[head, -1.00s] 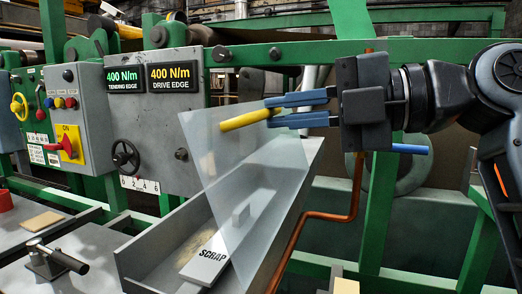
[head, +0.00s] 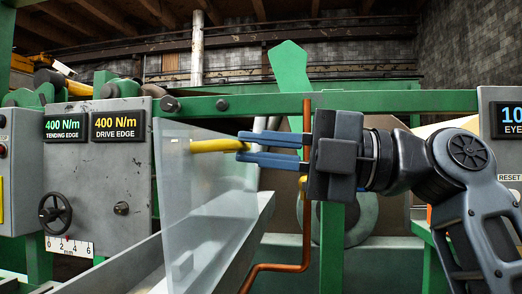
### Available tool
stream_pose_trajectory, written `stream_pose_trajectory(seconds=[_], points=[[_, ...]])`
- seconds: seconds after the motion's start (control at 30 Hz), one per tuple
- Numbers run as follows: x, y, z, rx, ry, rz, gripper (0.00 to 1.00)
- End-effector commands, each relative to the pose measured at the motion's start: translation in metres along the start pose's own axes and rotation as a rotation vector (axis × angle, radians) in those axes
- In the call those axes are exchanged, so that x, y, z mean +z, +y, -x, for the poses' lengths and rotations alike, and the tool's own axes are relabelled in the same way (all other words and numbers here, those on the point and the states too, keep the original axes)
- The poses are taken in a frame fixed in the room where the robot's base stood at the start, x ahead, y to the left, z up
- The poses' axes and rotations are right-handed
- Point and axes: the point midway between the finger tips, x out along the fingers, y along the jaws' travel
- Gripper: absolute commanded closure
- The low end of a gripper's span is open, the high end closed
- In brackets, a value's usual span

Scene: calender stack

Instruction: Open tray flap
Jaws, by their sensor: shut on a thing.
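The tray flap (head: 205,215) is a clear, bluish sheet standing up over the long grey tray (head: 263,222) in the head view. It leans slightly and partly veils the tray's inside. A yellow bar handle (head: 212,146) sits at the flap's upper part. My gripper (head: 243,148) comes in from the right with its two blue fingers shut on the right end of this handle. The tray's lower part is cut off by the bottom edge of the picture.
A grey panel (head: 125,165) with a handwheel (head: 55,213) and two 400 N/m displays stands at left. A copper pipe (head: 305,235) runs upright below my gripper, before a green post (head: 330,255). A green rail (head: 370,107) crosses behind.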

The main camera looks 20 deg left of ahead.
Motion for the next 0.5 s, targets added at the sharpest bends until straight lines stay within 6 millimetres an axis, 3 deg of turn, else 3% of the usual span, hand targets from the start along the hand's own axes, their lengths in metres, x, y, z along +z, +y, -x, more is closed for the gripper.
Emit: stream_pose_trajectory(seconds=[0.07,0.1,0.33,0.5], points=[[-0.0001,-0.0005,-0.0003,-0.001,0.001,-0.001,1.0],[-0.0001,-0.0005,-0.0003,-0.001,0.001,-0.001,0.85],[-0.0001,-0.0003,-0.0003,-0.001,0.001,-0.001,0.63],[-0.0001,-0.0002,-0.0003,-0.001,0.001,0.0,0.62]])
